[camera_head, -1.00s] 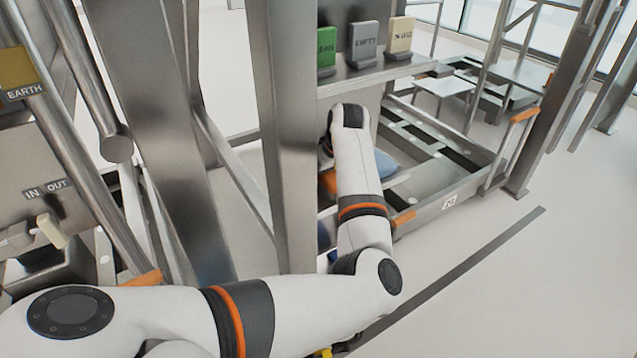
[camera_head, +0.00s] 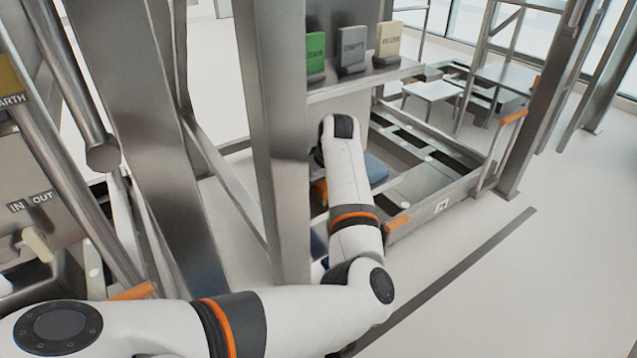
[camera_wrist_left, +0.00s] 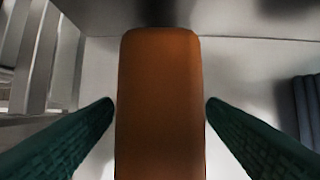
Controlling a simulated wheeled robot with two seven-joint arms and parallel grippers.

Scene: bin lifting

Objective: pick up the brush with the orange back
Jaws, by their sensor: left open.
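In the left wrist view the brush with the orange back (camera_wrist_left: 160,100) lies lengthwise in the middle, its orange top facing the camera. My left gripper (camera_wrist_left: 158,108) is open, with one dark green finger on each side of the brush and a narrow gap showing at both sides. Whether the fingertips are level with the brush or above it, I cannot tell. My right gripper does not show.
A metal post (camera_head: 275,150) stands just left of my forearm. A shelf (camera_head: 365,80) above holds a green block (camera_head: 315,55), a grey block (camera_head: 352,50) and a beige block (camera_head: 389,44). A dark ribbed object (camera_wrist_left: 305,108) lies right of the brush. Open floor is at the right.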

